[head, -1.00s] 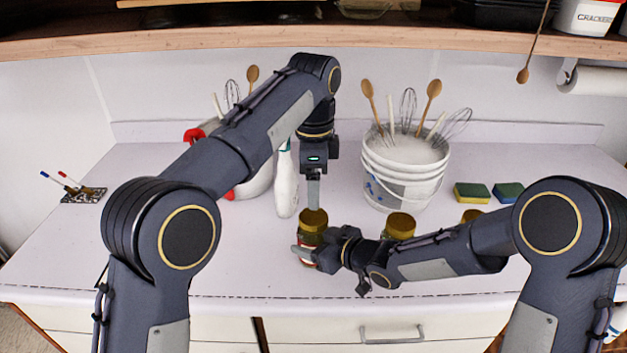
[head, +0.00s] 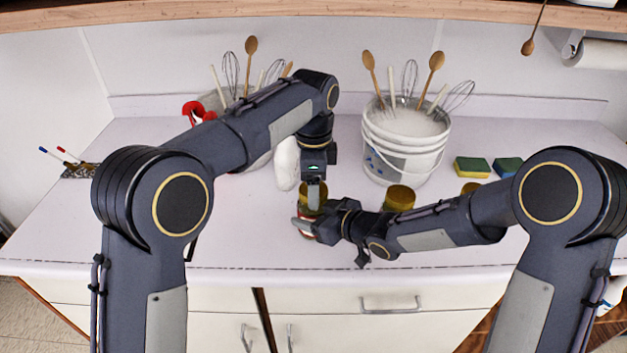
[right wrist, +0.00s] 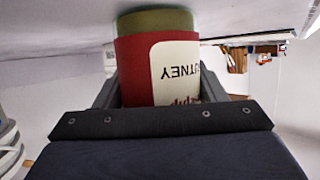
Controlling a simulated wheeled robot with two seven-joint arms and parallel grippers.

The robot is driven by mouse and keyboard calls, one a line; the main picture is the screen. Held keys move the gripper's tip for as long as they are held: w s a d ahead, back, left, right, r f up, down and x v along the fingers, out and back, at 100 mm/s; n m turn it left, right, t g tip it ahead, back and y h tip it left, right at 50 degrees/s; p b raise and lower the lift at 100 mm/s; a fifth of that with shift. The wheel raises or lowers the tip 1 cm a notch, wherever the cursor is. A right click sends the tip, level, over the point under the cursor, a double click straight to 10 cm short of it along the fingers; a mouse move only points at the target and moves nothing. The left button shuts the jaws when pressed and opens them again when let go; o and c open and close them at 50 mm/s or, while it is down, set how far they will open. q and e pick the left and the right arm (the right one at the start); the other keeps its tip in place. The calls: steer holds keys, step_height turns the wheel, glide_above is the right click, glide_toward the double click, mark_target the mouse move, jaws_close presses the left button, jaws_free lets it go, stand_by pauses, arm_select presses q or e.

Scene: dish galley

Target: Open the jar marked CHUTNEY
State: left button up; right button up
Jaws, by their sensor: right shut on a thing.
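The jar marked CHUTNEY (right wrist: 180,75) has a red band and a white label that reads "UTNEY", upside down in the right wrist view. In the head view the jar (head: 307,235) stands on the counter, its gold lid (head: 304,192) up. My right gripper (head: 312,226) is shut around the jar's body from the right. My left gripper (head: 314,205) points straight down at the lid from above. One finger shows in front of the lid; the other is hidden, so I cannot tell whether it grips the lid.
Other gold-lidded jars (head: 400,197) stand to the right, partly behind my right arm. A white bucket of utensils (head: 405,150) is behind them, with sponges (head: 472,167) further right. A white bottle (head: 286,165) stands close behind my left gripper. The left counter is mostly clear.

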arm_select(q)
steer(key=c, duration=0.7)
steer(key=o, duration=1)
steer(key=shift+c, duration=0.2)
steer(key=shift+r, duration=0.1)
steer(key=shift+r, duration=2.2)
arm_select(e)
steer(key=o, duration=2)
steer(key=shift+c, duration=0.2)
